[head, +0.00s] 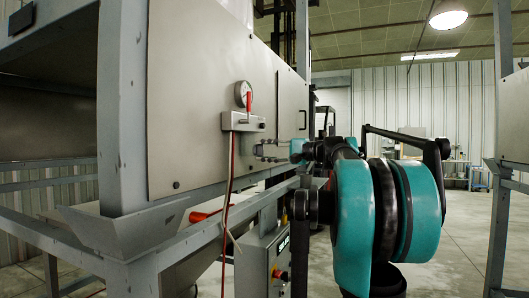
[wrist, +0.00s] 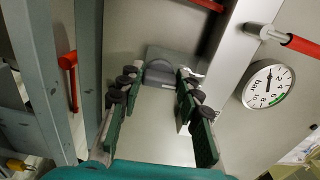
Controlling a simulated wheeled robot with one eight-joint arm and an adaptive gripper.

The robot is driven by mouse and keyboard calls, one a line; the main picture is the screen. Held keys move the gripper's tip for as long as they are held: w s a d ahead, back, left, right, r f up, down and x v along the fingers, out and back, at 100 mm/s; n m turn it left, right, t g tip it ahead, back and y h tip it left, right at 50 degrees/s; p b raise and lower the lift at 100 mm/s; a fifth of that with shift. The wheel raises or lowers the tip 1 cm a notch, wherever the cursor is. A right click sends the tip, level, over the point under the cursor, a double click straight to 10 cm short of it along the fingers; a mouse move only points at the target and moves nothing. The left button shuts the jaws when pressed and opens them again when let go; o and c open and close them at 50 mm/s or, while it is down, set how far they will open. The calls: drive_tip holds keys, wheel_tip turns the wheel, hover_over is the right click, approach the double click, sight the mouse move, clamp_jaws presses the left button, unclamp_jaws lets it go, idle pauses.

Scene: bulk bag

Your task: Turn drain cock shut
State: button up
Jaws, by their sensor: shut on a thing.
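A small grey block (head: 243,121) on the grey cabinet panel carries a red lever (head: 249,102) on a pale stem; the lever also shows at the right of the wrist view (wrist: 300,45). My gripper (head: 264,150) is just right of and below this block. In the wrist view my gripper (wrist: 158,78) has its dark green finger pads on both sides of a grey rounded part (wrist: 160,72), and is shut on it. I cannot tell whether this part is the drain cock's handle. Its far side is hidden.
A red hose (head: 229,190) hangs from the block. Another red handle (wrist: 70,75) is at the left, by a grey frame post (wrist: 88,60). A control box (head: 262,262) stands below. Open floor lies to the right.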

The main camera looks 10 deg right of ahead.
drive_tip(key=o, duration=1.2)
drive_tip(key=shift+c, duration=0.2)
drive_tip(key=shift+d, duration=0.1)
drive_tip(key=v, duration=1.2)
drive_tip(key=shift+f, duration=0.1)
drive_tip(key=s+a+f+n+g+h, duration=0.15)
drive_tip(key=a+f, duration=0.25)
drive_tip(key=f, duration=0.7)
drive_tip(key=s+a+f+g+h, duration=0.2)
drive_tip(key=s+a+f+h, duration=0.15)
drive_tip(key=f, duration=0.75)
drive_tip(key=s+a+f+n+g+h, duration=0.15)
drive_tip(key=a+f, duration=0.25)
drive_tip(key=f, duration=0.7)
drive_tip(key=s+d+f+n+h, duration=0.1)
drive_tip(key=s+f+h, duration=0.1)
drive_tip(key=s+f, duration=0.3)
drive_tip(key=s+d+f+n+h, duration=0.1)
drive_tip(key=s+f+h, duration=0.2)
drive_tip(key=f, duration=0.9)
drive_tip(key=s+d+f+n+h, duration=0.1)
drive_tip(key=s+f+h, duration=0.2)
drive_tip(key=s+f, duration=0.6)
drive_tip(key=shift+d+f+n+g, duration=0.2)
drive_tip(key=shift+n+g, duration=0.1)
drive_tip(key=shift+g, duration=0.1)
